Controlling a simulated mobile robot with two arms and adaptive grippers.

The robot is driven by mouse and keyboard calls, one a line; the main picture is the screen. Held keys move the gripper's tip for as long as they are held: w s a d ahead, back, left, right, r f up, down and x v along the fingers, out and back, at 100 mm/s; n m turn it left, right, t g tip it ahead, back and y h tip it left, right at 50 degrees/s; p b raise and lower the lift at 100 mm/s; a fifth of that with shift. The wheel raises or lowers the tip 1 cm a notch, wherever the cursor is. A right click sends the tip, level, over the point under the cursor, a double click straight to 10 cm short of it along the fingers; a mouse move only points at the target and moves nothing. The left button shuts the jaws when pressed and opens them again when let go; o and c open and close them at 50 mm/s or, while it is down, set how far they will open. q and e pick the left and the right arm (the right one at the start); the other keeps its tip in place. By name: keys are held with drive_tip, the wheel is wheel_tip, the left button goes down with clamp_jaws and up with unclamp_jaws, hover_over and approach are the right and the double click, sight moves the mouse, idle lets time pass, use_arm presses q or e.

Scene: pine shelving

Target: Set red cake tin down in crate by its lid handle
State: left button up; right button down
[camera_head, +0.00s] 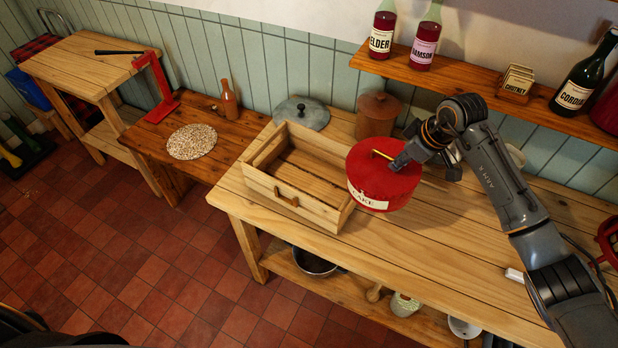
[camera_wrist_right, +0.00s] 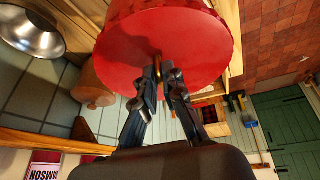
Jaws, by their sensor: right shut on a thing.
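The red cake tin (camera_head: 377,185) has a white CAKE label on its side and a brass-coloured lid handle (camera_head: 383,155). My right gripper (camera_head: 396,162) is shut on the lid handle. In the right wrist view the tin's red lid (camera_wrist_right: 165,50) fills the upper middle, with the gripper fingers (camera_wrist_right: 158,78) closed on the handle. The tin hangs just right of the wooden crate (camera_head: 317,212), close to its right wall; I cannot tell whether they touch. The crate stands on the pine bench and its slatted floor looks bare. My left gripper is not in view.
A grey lid with a black knob (camera_head: 302,113) and a brown canister (camera_head: 378,114) stand behind the crate. A shelf (camera_head: 455,85) with bottles runs above. The bench (camera_head: 440,245) is clear in front of my right arm.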

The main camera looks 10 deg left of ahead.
sight(380, 153)
drive_tip(key=a, duration=0.1)
drive_tip(key=w+a, duration=0.1)
drive_tip(key=w+a+b, duration=0.1)
drive_tip(key=a, duration=0.1)
drive_tip(key=shift+a+r, duration=0.1)
drive_tip(key=shift+r, duration=0.15)
drive_tip(key=a, duration=0.2)
drive_tip(key=w+a+b, duration=0.2)
drive_tip(key=a, duration=0.1)
drive_tip(key=shift+a, duration=0.3)
drive_tip(key=w+a+b, duration=0.4)
drive_tip(key=a+b, duration=0.3)
drive_tip(key=a, duration=0.4)
drive_tip(key=shift+w, duration=0.25)
idle(0.5)
drive_tip(key=shift+f, duration=0.1)
idle(0.4)
